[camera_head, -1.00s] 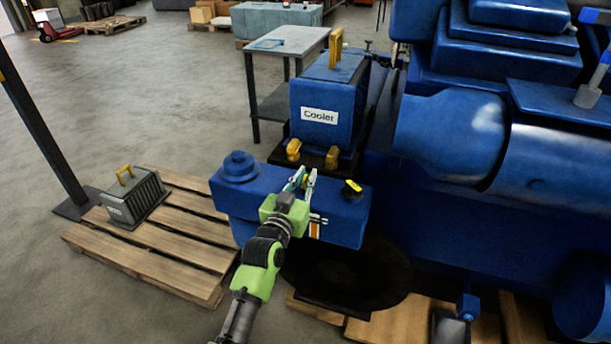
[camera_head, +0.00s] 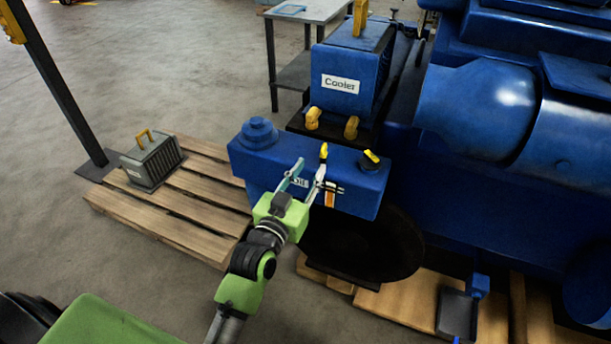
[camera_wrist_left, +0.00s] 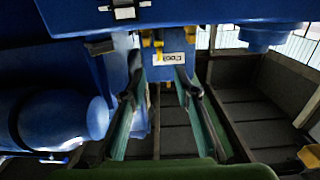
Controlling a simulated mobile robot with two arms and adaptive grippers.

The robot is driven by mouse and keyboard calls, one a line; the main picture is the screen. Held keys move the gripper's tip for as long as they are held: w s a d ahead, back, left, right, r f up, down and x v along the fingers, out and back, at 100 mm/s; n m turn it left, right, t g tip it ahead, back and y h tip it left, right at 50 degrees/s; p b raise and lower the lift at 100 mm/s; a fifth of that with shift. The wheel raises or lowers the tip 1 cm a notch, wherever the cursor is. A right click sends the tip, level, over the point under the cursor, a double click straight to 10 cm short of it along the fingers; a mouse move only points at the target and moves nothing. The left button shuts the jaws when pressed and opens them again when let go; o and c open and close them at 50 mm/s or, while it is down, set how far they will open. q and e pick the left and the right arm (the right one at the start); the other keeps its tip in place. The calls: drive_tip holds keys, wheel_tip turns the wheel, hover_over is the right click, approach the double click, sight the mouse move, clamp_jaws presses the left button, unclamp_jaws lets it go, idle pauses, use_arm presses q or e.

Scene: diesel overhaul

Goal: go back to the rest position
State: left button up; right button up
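My left gripper (camera_head: 304,177) is open in front of the blue box-shaped housing at the front of the engine (camera_head: 262,160). Nothing shows between its fingers. A yellow-topped lever (camera_head: 323,151) stands on the housing, just beyond the right fingertip in the picture; whether they touch is hard to tell. The left wrist view also shows the open, empty fingers (camera_wrist_left: 160,78), with the blue housing (camera_wrist_left: 210,14) across the top. My right gripper is in neither view.
The blue cooler (camera_head: 350,75) sits on the engine behind the housing. A grey cooler unit (camera_head: 152,162) stands on a wooden pallet (camera_head: 195,205) at left, by a dark post (camera_head: 60,90). A grey table (camera_head: 307,12) stands behind.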

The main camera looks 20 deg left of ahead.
use_arm(q)
drive_tip(key=shift+s, duration=0.85)
wheel_tip(320, 180, down, 20)
drive_tip(key=s+d+g, duration=0.2)
drive_tip(key=g, duration=0.2)
drive_tip(key=s+f+g, duration=0.2)
drive_tip(key=s+f, duration=0.2)
drive_tip(key=f, duration=0.3)
drive_tip(key=s+d+f+m+g, duration=0.1)
drive_tip(key=s+f+g, duration=0.1)
drive_tip(key=s+f, duration=0.45)
drive_tip(key=s+f+g, duration=0.1)
drive_tip(key=s+f, duration=0.2)
drive_tip(key=f, duration=0.6)
drive_tip(key=s+a+f+g, duration=0.2)
drive_tip(key=s+f, duration=0.4)
drive_tip(key=s, duration=0.5)
drive_tip(key=s+a+f+g, duration=0.2)
drive_tip(key=s+f, duration=0.4)
drive_tip(key=s, duration=0.4)
drive_tip(key=s+a+f+m+g, duration=0.1)
drive_tip(key=s+f+g, duration=0.3)
drive_tip(key=s, duration=0.7)
drive_tip(key=shift+s+a+f+y, duration=0.3)
drive_tip(key=shift+a+f, duration=0.3)
drive_tip(key=shift+f, duration=0.3)
